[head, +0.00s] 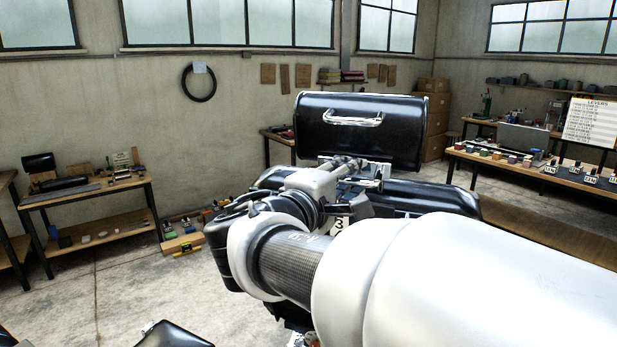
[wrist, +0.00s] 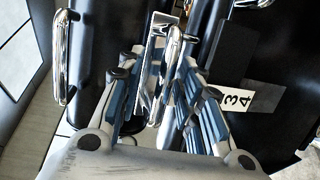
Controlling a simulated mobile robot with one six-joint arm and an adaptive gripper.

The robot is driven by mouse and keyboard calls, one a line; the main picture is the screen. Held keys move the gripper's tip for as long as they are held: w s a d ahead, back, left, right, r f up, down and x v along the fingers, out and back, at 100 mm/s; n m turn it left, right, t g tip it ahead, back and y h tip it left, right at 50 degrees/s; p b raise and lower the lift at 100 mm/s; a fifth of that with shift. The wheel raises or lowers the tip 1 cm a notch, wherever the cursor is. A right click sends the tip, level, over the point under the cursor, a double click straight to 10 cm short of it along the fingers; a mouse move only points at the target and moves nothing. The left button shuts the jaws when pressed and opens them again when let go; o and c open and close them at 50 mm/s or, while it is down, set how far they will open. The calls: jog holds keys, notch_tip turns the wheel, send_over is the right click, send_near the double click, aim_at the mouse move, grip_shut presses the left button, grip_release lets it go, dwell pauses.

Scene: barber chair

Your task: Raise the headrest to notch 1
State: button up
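The headrest (head: 398,130) is a black padded block with a chrome handle (head: 353,120) on its face, raised above the black chair back (head: 430,196). In the wrist view the handle (wrist: 62,60) stands at the left. A chrome loop-shaped bar (wrist: 171,65) lies between the blue-padded fingers of my gripper (wrist: 158,85). The fingers stand apart, and I see no clear grip on the bar. In the head view my gripper (head: 352,176) is just below the headrest, partly hidden by my arm. A label plate (wrist: 237,98) reads 3 and 4; the headrest's notch cannot be read.
A bench (head: 88,190) with black pads and tools stands at the left. At the right, a long bench (head: 540,172) holds coloured blocks and levers, with a LEVERS board (head: 592,121) behind. Boxes (head: 433,110) are stacked in the corner. The left floor is mostly clear.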

jog(key=v, duration=1.1)
jog(key=shift+s+a, duration=0.2)
jog(key=shift+s, duration=0.05)
jog(key=s+d+f+m+g+y, duration=0.1)
jog(key=s+d+f+m+g, duration=0.2)
jog(key=s+d+f+g, duration=0.35)
jog(key=s+d+f+m+g+y, duration=0.1)
jog(key=s+d+f+m+g, duration=0.2)
jog(key=d+f, duration=0.65)
jog(key=s+a+f+m+y, duration=0.4)
jog(key=s+f+y, duration=0.3)
jog(key=s, duration=0.3)
jog(key=shift+s+f+m+y, duration=0.4)
jog(key=shift+f+m, duration=0.05)
jog(key=shift+m, duration=0.15)
jog(key=shift+a+g, duration=0.25)
